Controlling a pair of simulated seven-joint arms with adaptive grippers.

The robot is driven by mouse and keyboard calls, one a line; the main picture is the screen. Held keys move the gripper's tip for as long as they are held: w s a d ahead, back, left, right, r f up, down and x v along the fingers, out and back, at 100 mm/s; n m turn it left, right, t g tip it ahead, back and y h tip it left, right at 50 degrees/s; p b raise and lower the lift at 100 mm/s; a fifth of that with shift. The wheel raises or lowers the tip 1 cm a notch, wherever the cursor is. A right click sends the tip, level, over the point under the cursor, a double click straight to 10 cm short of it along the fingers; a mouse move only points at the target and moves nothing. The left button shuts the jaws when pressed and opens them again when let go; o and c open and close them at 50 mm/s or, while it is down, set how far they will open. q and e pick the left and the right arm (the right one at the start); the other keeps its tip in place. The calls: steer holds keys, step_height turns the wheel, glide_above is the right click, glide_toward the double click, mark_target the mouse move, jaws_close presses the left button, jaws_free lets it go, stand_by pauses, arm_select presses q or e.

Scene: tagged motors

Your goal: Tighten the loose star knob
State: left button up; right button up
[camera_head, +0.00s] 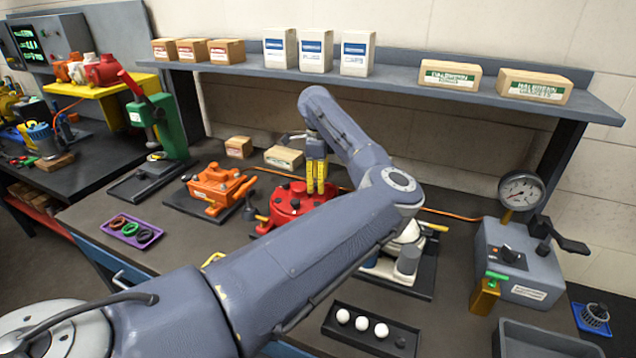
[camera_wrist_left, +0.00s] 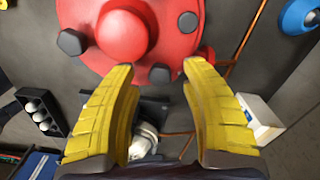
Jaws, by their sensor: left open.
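A round red fixture (camera_head: 275,222) stands on the bench below my left gripper. In the left wrist view the red fixture (camera_wrist_left: 100,55) has a raised red dome in its middle and dark knobs around its rim. One dark knob (camera_wrist_left: 160,73) shows between my fingertips, one (camera_wrist_left: 72,42) lies left of the dome and one (camera_wrist_left: 188,22) right of it. I cannot tell which knob is loose. My left gripper (camera_head: 316,190) points down over the fixture with its yellow fingers apart and nothing between them that I see gripped. My forearm hides part of the fixture.
An orange fixture (camera_head: 215,186) and a purple tray (camera_head: 131,232) with rings stand to the left. A white fixture (camera_head: 405,245) stands to the right, near a grey gauge box (camera_head: 515,262). A black tray (camera_head: 372,335) with white balls lies in front. A shelf (camera_head: 400,83) overhangs the back.

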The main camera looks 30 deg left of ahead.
arm_select(q)
step_height(320, 180, up, 12)
steer(key=shift+f, duration=0.25)
stand_by(0.5)
step_height(320, 180, up, 4)
steer(key=n, duration=1)
glide_above(316, 183)
steer(key=f, duration=1.6)
steer(key=shift+d+f, duration=0.1)
steer(key=shift+d, duration=0.25)
jaws_close()
